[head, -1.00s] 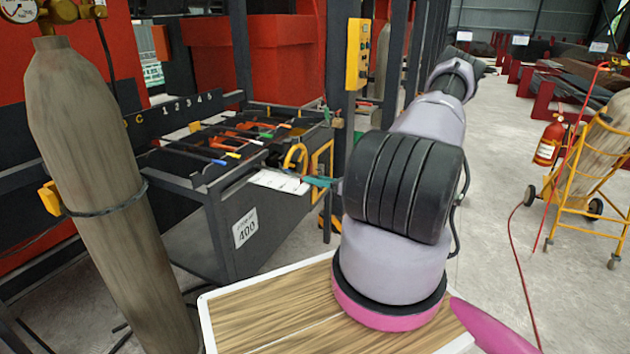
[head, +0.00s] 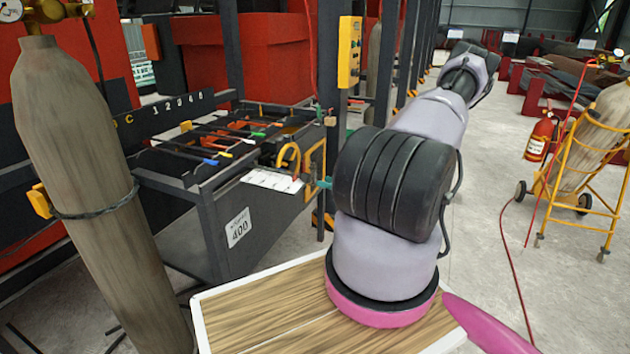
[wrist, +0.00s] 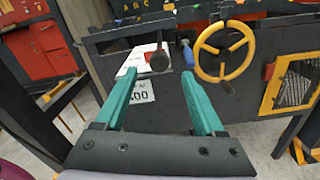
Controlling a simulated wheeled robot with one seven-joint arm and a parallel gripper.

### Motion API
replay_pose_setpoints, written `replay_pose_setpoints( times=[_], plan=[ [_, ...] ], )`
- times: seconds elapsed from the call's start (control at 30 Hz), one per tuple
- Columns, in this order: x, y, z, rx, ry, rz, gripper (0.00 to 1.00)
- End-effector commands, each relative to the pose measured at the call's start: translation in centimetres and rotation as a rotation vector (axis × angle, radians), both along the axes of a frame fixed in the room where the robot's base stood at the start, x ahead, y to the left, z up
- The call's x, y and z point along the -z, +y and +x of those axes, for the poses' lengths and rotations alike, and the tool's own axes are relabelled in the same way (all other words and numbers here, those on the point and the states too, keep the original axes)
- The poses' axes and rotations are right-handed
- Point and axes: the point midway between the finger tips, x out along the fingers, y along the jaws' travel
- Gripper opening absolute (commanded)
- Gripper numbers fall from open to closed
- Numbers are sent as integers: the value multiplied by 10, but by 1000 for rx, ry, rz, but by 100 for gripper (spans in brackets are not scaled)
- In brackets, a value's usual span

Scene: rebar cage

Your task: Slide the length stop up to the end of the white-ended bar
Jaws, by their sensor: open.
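My gripper (wrist: 160,75) is open, with two teal fingers reaching forward in the wrist view. No object is seen held between them. In the head view only teal fingertips (head: 325,184) show beside my arm, near the bench's right end. A dark round-ended knob (wrist: 159,61) stands beyond the fingers, in front of a white sheet (wrist: 140,58). A blue handle (wrist: 188,53) is just to its right. I cannot tell which part is the length stop. In the head view, bars with coloured ends (head: 225,154) lie across the bench; the white end is too small to pick out surely.
A yellow handwheel (wrist: 222,52) is right of the fingers on the dark bench (wrist: 120,45). The bench carries a "400" label (head: 239,227). A tall gas cylinder (head: 85,190) stands at left. A cylinder trolley (head: 580,170) is at right, with open floor before it.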

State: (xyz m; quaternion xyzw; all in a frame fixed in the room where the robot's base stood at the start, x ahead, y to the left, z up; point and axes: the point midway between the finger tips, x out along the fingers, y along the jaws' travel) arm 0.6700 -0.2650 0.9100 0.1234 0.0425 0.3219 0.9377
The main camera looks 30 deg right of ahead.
Motion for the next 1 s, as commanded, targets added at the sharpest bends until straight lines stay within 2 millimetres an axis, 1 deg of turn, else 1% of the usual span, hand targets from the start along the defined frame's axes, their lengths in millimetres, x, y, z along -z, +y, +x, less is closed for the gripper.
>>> replay_pose_setpoints(
  times=[0.03, 0.1, 0.23, 0.8, 0.87, 0.93, 1.0],
  plan=[
    [0, -6, -7, 3, 1, 0, 71],
    [0, -11, -14, 1, 0, 0, 71],
    [0, -17, -21, 0, 1, 1, 71],
    [-1, -17, -23, -3, 0, -1, 71],
    [-4, -15, -22, -16, -3, -13, 71],
    [-13, -10, -20, -55, -7, -47, 71],
    [-29, -1, -17, -120, -17, -104, 71]
  ],
)
